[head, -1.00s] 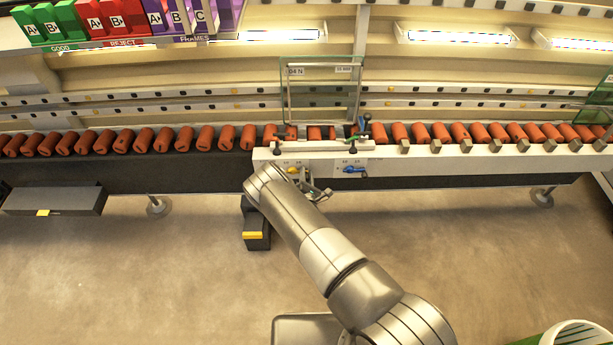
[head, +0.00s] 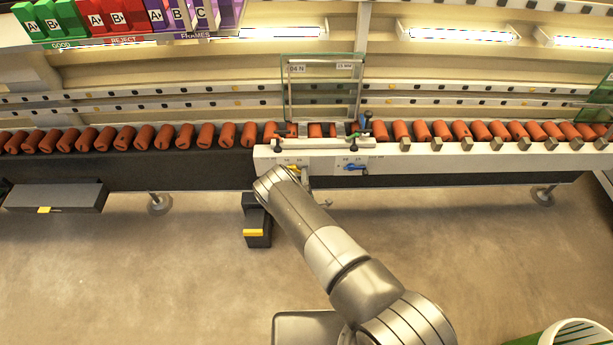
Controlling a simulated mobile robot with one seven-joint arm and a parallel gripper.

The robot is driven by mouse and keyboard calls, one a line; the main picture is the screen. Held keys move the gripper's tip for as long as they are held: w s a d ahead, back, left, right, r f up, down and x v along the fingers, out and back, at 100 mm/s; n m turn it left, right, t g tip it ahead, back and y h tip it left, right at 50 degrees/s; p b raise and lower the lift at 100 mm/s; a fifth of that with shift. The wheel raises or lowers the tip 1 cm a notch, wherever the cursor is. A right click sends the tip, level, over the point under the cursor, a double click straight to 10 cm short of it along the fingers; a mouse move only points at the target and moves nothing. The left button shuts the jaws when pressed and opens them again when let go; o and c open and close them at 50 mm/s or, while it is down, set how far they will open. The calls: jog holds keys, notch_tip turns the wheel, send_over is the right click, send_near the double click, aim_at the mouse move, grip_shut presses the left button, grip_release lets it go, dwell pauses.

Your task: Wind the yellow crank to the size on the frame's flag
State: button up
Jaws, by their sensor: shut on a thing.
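The yellow crank (head: 292,168) is on the front panel of the white machine bed, mostly hidden behind the end of my arm. My gripper (head: 302,177) is at the crank and shut on it; its fingertips are largely hidden by the wrist. A glass pane in a metal frame (head: 287,100) stands upright above the bed. Small white flags sit at its top, one at the left (head: 298,69) and one at the right (head: 344,67). Their print is too small to read surely. A blue crank (head: 355,167) is to the right on the same panel.
Orange rollers (head: 205,135) line the conveyor on both sides. Below the bed are a dark pedal box with a yellow strip (head: 257,222) and a grey box (head: 55,198) at left. Coloured, lettered racks (head: 110,18) hang at upper left. The floor at left is open.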

jog(key=a+f+m, duration=0.1)
jog(key=a+m, duration=0.6)
jog(key=m, duration=1)
jog(key=shift+a+f, duration=0.3)
jog(key=shift+f, duration=0.1)
jog(key=o, duration=0.9)
jog(key=shift+d, duration=0.1)
jog(key=shift+s, duration=0.1)
jog(key=s, duration=1)
jog(key=shift+s, duration=0.35)
